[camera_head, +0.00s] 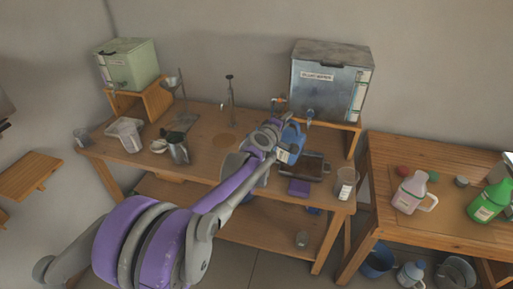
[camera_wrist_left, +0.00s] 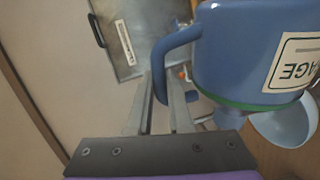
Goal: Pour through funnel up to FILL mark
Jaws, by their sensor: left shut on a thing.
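My left gripper (camera_head: 283,150) is shut on the handle of a blue jug (camera_head: 293,138), above the right part of the wooden bench. In the left wrist view the blue jug (camera_wrist_left: 245,50) shows a green band and a label ending in "AGE"; the gripper's fingers (camera_wrist_left: 163,105) are at its handle. A pale blue, bowl-like piece (camera_wrist_left: 285,125) shows beside the jug; I cannot tell whether it is a funnel. A small funnel-like piece (camera_head: 172,82) stands near the green tank. No FILL mark is readable. My right gripper is not in view.
A grey metal tank (camera_head: 325,85) with a tap stands on a wooden stand behind the jug. A pale green tank (camera_head: 127,63) stands at the left. Pitchers, a dark tray (camera_head: 308,168) and a jar (camera_head: 345,184) are on the bench. A second table (camera_head: 400,155) holds bottles.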

